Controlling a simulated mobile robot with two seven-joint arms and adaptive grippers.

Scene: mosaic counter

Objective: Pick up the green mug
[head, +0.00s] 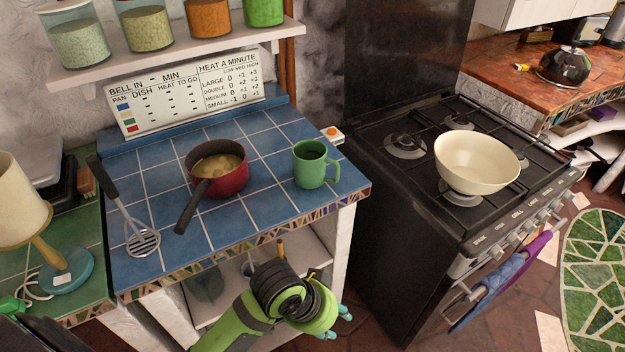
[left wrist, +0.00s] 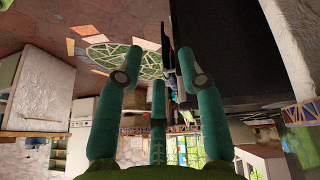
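The green mug (head: 312,165) stands upright on the blue tiled counter (head: 262,140), near its right edge, in the head view. My left gripper (head: 340,325) is below and in front of the counter edge, apart from the mug. Its teal fingers also show in the left wrist view (left wrist: 160,68), spread apart with nothing between them, so it is open. The mug does not show in the left wrist view. My right gripper is in neither view.
A red saucepan (head: 220,170) stands left of the mug, its handle pointing forward. A masher (head: 141,238) lies farther left. A stove (head: 400,185) with a cream bowl (head: 476,162) is on the right. A jar shelf (head: 170,48) overhangs the counter's back.

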